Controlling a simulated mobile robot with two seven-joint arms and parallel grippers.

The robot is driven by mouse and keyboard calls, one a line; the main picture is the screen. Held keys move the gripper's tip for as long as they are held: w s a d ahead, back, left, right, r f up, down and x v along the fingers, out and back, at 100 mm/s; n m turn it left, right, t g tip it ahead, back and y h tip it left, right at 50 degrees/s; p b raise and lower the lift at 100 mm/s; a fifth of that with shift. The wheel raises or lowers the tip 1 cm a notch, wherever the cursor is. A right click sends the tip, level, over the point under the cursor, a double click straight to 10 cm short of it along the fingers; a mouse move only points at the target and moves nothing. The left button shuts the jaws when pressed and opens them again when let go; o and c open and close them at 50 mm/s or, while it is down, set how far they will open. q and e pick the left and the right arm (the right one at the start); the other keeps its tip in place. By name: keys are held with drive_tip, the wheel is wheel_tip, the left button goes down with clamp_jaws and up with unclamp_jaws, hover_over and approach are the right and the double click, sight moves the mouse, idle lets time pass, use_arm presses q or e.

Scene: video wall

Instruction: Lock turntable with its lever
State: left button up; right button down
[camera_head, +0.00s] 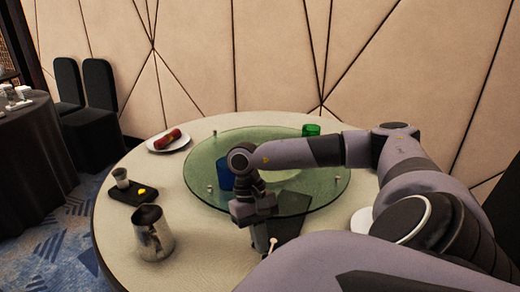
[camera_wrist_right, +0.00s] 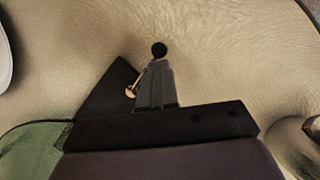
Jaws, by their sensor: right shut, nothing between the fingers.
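The turntable (camera_head: 215,150) is a round green glass disc in the middle of the pale round table. Its green edge shows in the lower left of the right wrist view (camera_wrist_right: 32,150). My right gripper (camera_head: 260,238) points down just outside the disc's near edge. In the right wrist view its grey fingers (camera_wrist_right: 157,75) are together and empty. A black ball-shaped knob (camera_wrist_right: 159,48) shows just past the fingertips; it may be the lever's, and I cannot tell if they touch. A small pale-headed stick (camera_head: 272,243) stands beside the fingers. My left gripper is not in view.
A metal pitcher (camera_head: 152,236) stands at the front left. A black tray (camera_head: 127,192) with a cup is behind it. A plate (camera_head: 168,146) holds a red item. A blue cup (camera_head: 226,178) and green cup (camera_head: 311,130) are at the turntable. A dark flat piece (camera_head: 287,229) lies near my gripper.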

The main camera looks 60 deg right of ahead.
drive_tip(key=shift+w+d, duration=0.3)
drive_tip(key=shift+d, duration=0.15)
drive_tip(key=v, duration=0.7)
idle(0.7)
